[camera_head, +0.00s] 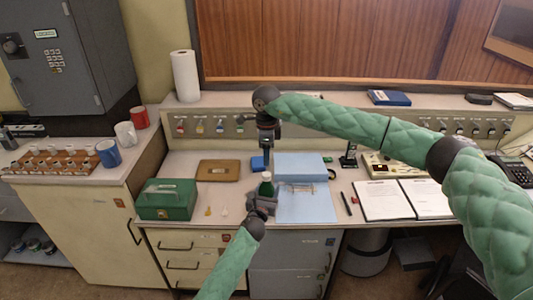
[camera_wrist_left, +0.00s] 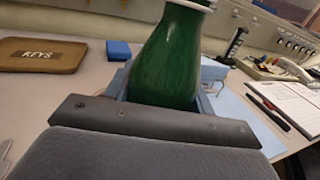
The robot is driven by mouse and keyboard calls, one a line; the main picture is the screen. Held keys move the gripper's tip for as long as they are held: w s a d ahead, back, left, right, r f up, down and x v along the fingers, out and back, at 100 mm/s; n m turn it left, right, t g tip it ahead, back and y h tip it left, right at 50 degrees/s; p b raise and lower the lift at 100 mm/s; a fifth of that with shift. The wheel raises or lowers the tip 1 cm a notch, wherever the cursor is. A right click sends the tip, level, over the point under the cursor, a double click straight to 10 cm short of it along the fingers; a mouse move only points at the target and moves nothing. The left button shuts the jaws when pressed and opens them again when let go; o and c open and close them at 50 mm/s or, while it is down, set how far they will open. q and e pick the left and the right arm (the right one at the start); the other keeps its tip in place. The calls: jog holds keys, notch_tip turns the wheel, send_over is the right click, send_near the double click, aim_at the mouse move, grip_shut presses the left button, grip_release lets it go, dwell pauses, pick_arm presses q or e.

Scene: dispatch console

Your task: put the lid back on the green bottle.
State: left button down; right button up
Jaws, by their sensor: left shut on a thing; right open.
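The green bottle (camera_head: 266,187) stands upright near the front of the desk, with a whitish band at its top. In the left wrist view the bottle (camera_wrist_left: 170,62) fills the upper middle, its top cut off by the frame. My left gripper (camera_head: 262,202) is shut on the bottle's lower part; its dark pad (camera_wrist_left: 150,122) shows in the left wrist view. My right gripper (camera_head: 266,146) is open, pointing down, above and behind the bottle. I cannot make out a separate lid.
A green metal box (camera_head: 166,200) stands to the left, near small loose items (camera_head: 208,211). A brown keys tray (camera_head: 218,171) and a blue block (camera_head: 257,162) lie behind. Blue sheets (camera_head: 306,205) and an open binder (camera_head: 385,200) lie to the right.

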aim_at(266, 174)
jog(key=shift+f, duration=0.1)
dwell(0.3)
jog(key=shift+f, duration=3.9)
grip_shut()
jog(key=shift+o, duration=0.7)
grip_release()
notch_tip(266, 174, up, 12)
